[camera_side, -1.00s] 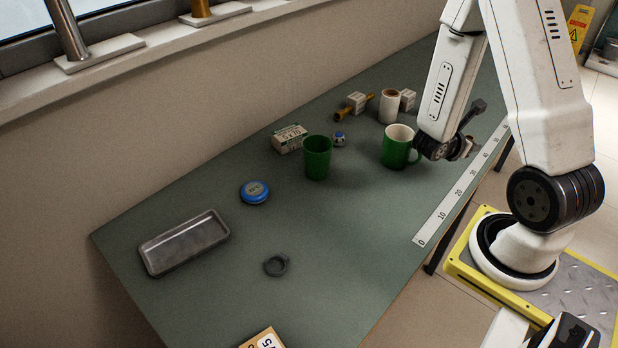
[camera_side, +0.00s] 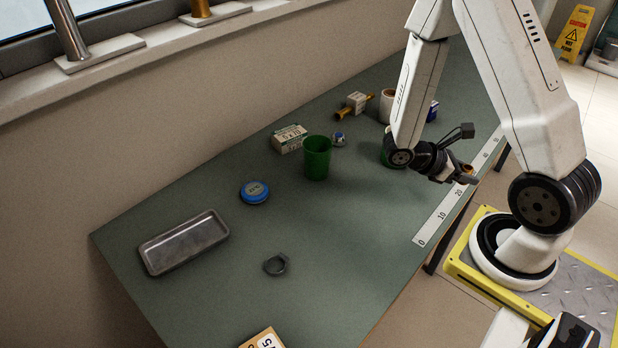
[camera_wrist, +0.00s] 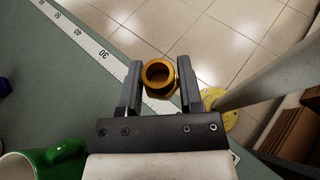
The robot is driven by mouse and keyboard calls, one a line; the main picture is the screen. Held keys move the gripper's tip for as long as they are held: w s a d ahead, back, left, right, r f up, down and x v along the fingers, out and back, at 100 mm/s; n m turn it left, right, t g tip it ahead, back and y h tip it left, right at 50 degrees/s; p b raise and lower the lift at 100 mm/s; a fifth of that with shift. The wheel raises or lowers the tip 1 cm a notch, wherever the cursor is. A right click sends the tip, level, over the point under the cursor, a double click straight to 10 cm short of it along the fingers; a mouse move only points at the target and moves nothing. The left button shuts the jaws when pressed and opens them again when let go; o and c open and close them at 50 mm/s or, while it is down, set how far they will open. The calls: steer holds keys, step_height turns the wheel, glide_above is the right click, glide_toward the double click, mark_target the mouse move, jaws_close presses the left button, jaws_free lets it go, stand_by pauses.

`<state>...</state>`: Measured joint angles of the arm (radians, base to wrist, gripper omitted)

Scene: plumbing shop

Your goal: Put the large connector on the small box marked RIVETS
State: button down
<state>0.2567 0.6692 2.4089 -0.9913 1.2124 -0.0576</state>
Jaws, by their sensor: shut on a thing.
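My gripper (camera_wrist: 160,88) is shut on a brass connector (camera_wrist: 160,76) with a hexagonal body and a round open bore, seen end-on in the wrist view. In the side view the connector (camera_side: 468,170) is a small brass spot at my gripper (camera_side: 460,177), near the ruler strip at the table's right edge. I cannot read RIVETS on any box. A small white box (camera_side: 356,101) stands at the back beside a brass fitting (camera_side: 370,98). A larger white and green box (camera_side: 289,139) marked 5 x 10 lies left of the green cup.
A green cup (camera_side: 316,158) stands mid-table; a green mug (camera_side: 386,150) is partly hidden behind my arm. A blue tape disc (camera_side: 254,192), metal tray (camera_side: 185,243), dark ring (camera_side: 275,264) and cardboard box (camera_side: 262,340) lie nearer. The front centre of the table is mostly clear.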

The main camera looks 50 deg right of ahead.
steer(key=w+a+m+t+y, duration=0.2)
steer(key=a+m+y, duration=0.5)
steer(key=a, duration=1)
steer(key=w+a+r+m+t+y, duration=0.1)
steer(key=a+m+y, duration=0.7)
steer(key=a, duration=0.9)
steer(key=w+a+r+m+t+y, duration=0.1)
steer(key=w+a+m+t+y, duration=0.2)
steer(key=a, duration=1.5)
steer(key=w+m+y, duration=0.1)
steer(key=m+y, duration=0.3)
steer(key=m, duration=0.1)
steer(key=shift+w+r+m+t, duration=0.2)
steer(key=shift+w+m+t, duration=0.2)
glide_above(264, 347)
steer(key=shift+s+a+f, duration=0.1)
steer(key=shift+s+f, duration=0.15)
steer(key=shift+f, duration=0.9)
steer(key=shift+s+a+f, duration=0.1)
steer(key=shift+s+f, duration=0.1)
steer(key=shift+f, duration=0.9)
steer(key=shift+f, duration=1.75)
steer(key=shift+f, duration=0.1)
